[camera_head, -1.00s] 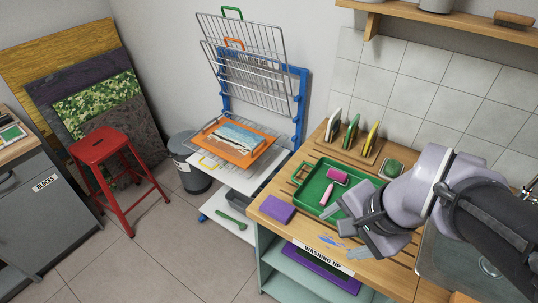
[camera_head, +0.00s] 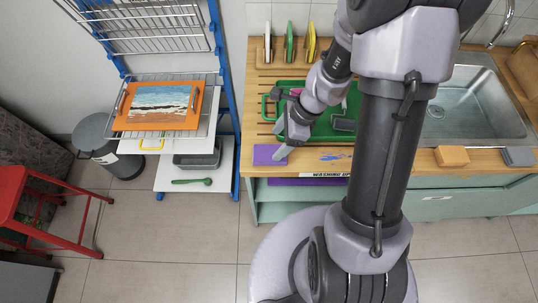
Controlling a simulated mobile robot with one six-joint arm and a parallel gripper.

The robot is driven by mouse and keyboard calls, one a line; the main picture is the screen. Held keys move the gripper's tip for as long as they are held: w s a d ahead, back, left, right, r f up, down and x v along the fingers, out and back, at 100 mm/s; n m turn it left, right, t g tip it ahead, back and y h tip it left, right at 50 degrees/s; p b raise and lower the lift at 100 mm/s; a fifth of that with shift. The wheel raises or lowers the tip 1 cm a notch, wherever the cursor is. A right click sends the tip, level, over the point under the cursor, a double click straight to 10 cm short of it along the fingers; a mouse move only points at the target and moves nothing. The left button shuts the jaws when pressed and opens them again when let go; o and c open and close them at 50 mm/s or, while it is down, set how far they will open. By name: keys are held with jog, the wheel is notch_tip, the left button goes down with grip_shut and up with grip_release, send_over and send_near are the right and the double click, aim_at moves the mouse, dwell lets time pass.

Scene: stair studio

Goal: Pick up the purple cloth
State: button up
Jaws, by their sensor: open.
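The purple cloth (camera_head: 262,154) is a folded, flat rectangle on the front left corner of the wooden counter. My gripper (camera_head: 284,149) is open and points down at the cloth's right side. A fingertip overlaps the cloth's right edge in the picture; I cannot tell if it touches. My wrist and fingers hide part of the green tray and the cloth's right end.
A green tray (camera_head: 267,114) with a pink roller lies behind the cloth on the counter (camera_head: 252,84). Upright boards stand at the back. A sink (camera_head: 470,110), an orange block (camera_head: 452,156) and a grey block (camera_head: 519,156) are at right. A drying rack (camera_head: 160,145) stands left.

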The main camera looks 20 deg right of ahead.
aim_at(271, 152)
jog(key=b+x, duration=0.3)
jog(key=x, duration=0.3)
jog(key=shift+s+d, duration=0.1)
jog(key=shift+s, duration=0.05)
jog(key=shift+c, duration=0.2)
jog(key=c, duration=1.2)
jog(key=shift+r+p, duration=0.35)
jog(key=shift+r, duration=0.1)
jog(key=r, duration=0.1)
jog(key=r+p, duration=0.1)
jog(key=r, duration=0.1)
jog(key=shift+s+d+p, duration=0.2)
jog(key=shift+s+p, duration=0.1)
jog(key=shift+p, duration=0.1)
jog(key=s+d+r, duration=0.1)
jog(key=s+d, duration=0.8)
jog(key=s, duration=0.3)
jog(key=shift+s+p, duration=0.25)
jog(key=shift+p, duration=0.15)
jog(key=shift+r, duration=0.1)
